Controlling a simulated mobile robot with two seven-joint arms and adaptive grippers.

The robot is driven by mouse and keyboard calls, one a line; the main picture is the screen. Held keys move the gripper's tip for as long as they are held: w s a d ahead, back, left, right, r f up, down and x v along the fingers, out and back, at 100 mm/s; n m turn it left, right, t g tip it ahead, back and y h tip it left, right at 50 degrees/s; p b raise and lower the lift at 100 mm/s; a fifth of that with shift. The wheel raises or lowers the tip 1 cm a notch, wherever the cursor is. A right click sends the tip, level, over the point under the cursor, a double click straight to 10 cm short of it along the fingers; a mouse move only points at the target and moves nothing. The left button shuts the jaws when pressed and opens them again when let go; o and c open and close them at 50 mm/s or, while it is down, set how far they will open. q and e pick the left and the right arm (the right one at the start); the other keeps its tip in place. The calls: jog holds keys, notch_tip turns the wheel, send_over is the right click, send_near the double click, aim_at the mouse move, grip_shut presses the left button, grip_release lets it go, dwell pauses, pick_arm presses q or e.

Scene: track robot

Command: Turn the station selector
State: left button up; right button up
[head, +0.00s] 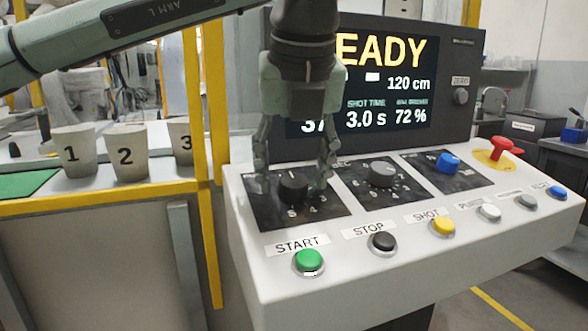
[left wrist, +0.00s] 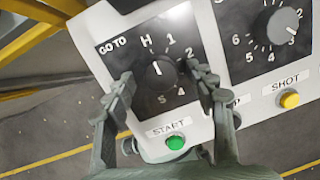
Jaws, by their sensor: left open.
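The station selector is a black round knob (head: 293,187) on the left black plate of the white control panel. In the left wrist view the knob (left wrist: 158,78) sits below the words GO TO, ringed by H and numbers. Its white mark points up, roughly between H and 1; the exact setting is hard to tell. My left gripper (head: 293,175) points down over the knob with its fingers apart, one on each side. In the left wrist view the fingertips (left wrist: 160,82) flank the knob, with gaps visible. My right gripper is not in view.
A grey dial (head: 383,174) and a blue knob (head: 448,163) sit right of the selector. A red emergency stop (head: 505,146) is at the far right. A green START button (head: 309,261) is in front. The display (head: 400,90) stands behind. Numbered cups (head: 125,157) stand left.

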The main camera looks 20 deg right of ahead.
pick_arm(q)
jog(key=shift+w+f, duration=0.1)
jog(key=shift+f, duration=0.1)
jog(key=shift+c, duration=0.6)
jog(key=c, duration=1)
jog(key=shift+c, duration=0.2)
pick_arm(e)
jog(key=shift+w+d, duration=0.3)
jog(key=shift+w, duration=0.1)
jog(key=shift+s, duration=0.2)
